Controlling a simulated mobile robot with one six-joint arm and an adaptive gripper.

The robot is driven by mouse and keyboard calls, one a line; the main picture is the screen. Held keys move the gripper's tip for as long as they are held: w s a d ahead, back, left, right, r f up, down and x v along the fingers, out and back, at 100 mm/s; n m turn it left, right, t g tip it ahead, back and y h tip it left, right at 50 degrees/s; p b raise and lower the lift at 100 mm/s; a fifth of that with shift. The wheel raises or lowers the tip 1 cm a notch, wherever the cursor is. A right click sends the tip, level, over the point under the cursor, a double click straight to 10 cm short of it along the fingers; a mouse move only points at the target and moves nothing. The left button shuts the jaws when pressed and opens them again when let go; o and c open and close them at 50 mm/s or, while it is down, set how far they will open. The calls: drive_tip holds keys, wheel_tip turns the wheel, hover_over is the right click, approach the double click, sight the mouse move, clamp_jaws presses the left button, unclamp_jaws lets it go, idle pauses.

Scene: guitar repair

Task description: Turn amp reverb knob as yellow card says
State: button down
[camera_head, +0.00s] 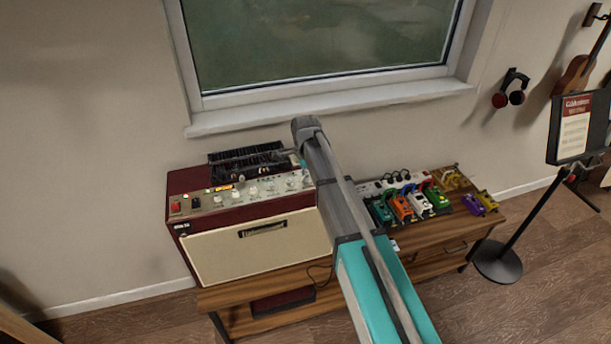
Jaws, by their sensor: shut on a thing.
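The amp (250,235) is dark red with a cream front and stands on the left of a wooden bench. Its sloped top panel (215,203) carries a red switch, a small lit strip and a row of pale knobs (253,191). My arm reaches over the bench, and my gripper (304,172) is at the right end of that row, mostly hidden by my arm. It is shut on an amp knob there; the knob itself is too small and covered to read its label or angle. I cannot make out a yellow card.
Several coloured pedals (422,205) stand on the bench (440,238) right of my arm, with yellow and purple items beyond. A music stand (552,165) with a red-and-white sheet (575,125) is at the right. A window sill (330,104) runs behind the amp.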

drive_tip(key=shift+m, duration=0.7)
drive_tip(key=c, duration=0.5)
unclamp_jaws()
drive_tip(key=shift+n, duration=0.3)
